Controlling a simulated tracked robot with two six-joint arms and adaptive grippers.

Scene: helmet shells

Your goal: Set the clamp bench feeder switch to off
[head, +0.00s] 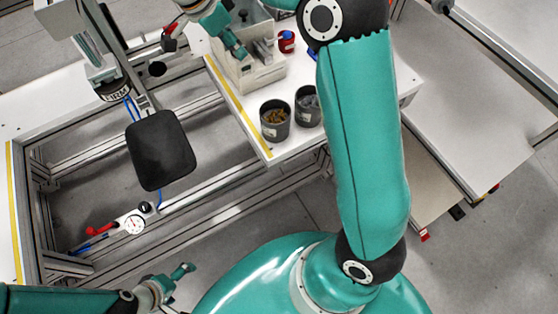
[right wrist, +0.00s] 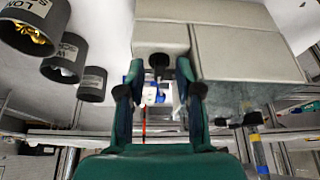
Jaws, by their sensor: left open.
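A pale grey box (head: 247,68), which looks like the feeder, stands on the white bench (head: 290,147). In the right wrist view its face (right wrist: 162,38) carries a small black knob (right wrist: 158,62), probably the switch; its setting cannot be read. My right gripper (head: 236,42) is at the box's upper left in the head view. In the right wrist view its two fingers (right wrist: 157,84) are spread, with the knob between them and visible gaps on both sides. My left gripper (head: 176,284) is open and empty at the lower left, far from the box.
Two dark cups (head: 274,120) (head: 308,106) with small parts stand beside the box. A red item (head: 286,42) is behind them. A black pad (head: 161,150) hangs over the open frame at left, near a dial gauge (head: 132,224) with a red handle.

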